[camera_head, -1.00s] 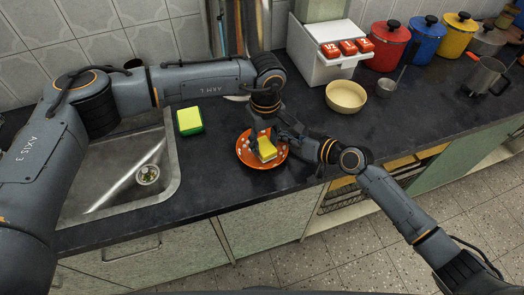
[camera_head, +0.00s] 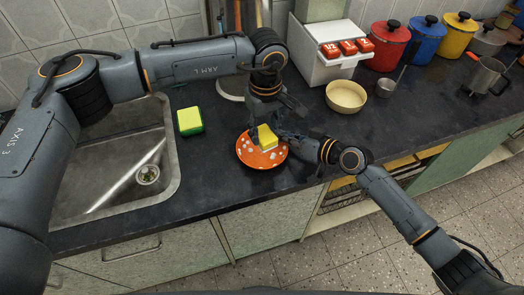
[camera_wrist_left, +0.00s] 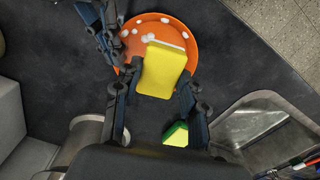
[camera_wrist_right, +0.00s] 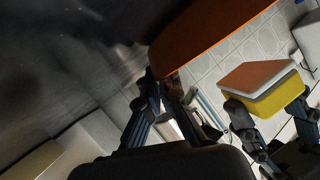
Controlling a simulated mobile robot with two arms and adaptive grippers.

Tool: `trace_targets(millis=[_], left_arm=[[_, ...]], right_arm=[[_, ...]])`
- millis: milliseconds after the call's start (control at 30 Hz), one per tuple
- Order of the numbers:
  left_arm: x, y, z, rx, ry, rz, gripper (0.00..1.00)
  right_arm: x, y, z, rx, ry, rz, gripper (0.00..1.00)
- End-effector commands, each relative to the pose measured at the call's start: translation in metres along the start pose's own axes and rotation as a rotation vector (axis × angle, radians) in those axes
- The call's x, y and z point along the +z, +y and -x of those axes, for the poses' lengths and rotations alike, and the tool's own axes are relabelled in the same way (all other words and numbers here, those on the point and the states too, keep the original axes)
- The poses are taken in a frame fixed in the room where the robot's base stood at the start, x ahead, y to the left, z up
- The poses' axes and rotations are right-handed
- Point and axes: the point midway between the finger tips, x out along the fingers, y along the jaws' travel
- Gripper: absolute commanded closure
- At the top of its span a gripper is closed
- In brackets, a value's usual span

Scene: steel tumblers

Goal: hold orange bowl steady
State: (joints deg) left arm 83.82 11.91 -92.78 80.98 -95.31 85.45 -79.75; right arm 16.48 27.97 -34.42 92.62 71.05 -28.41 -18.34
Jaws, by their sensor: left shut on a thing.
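The orange bowl (camera_head: 250,163), shallow like a plate, sits on the dark counter with several white bits in it. It also shows in the left wrist view (camera_wrist_left: 190,32) and, edge-on, in the right wrist view (camera_wrist_right: 205,38). My left gripper (camera_head: 262,122) is shut on a yellow sponge (camera_head: 267,138), above the bowl's far part. The sponge shows between its fingers in the left wrist view (camera_wrist_left: 162,72). My right gripper (camera_wrist_right: 162,82) is at the bowl's right rim, its fingers closed together on the edge. The fingertips are partly hidden in the head view.
A yellow-green sponge (camera_head: 190,121) lies left of the bowl, beside the sink (camera_head: 125,180). A cream bowl (camera_head: 346,96), a white box (camera_head: 318,65) and coloured canisters (camera_head: 386,46) stand to the right. The counter's front edge is close to the orange bowl.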

Motion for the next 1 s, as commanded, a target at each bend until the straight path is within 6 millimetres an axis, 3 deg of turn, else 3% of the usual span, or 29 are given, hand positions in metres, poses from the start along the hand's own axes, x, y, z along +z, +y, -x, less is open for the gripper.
trace_targets(millis=[567,1000], left_arm=[[0.000,0.000,-0.002,0.000,0.000,0.000,0.84],[0.000,0.000,-0.032,0.000,-0.001,0.001,0.84]], right_arm=[[0.005,0.001,0.000,0.001,-0.010,-0.001,1.00],[0.005,0.001,0.000,0.001,-0.010,-0.001,1.00]])
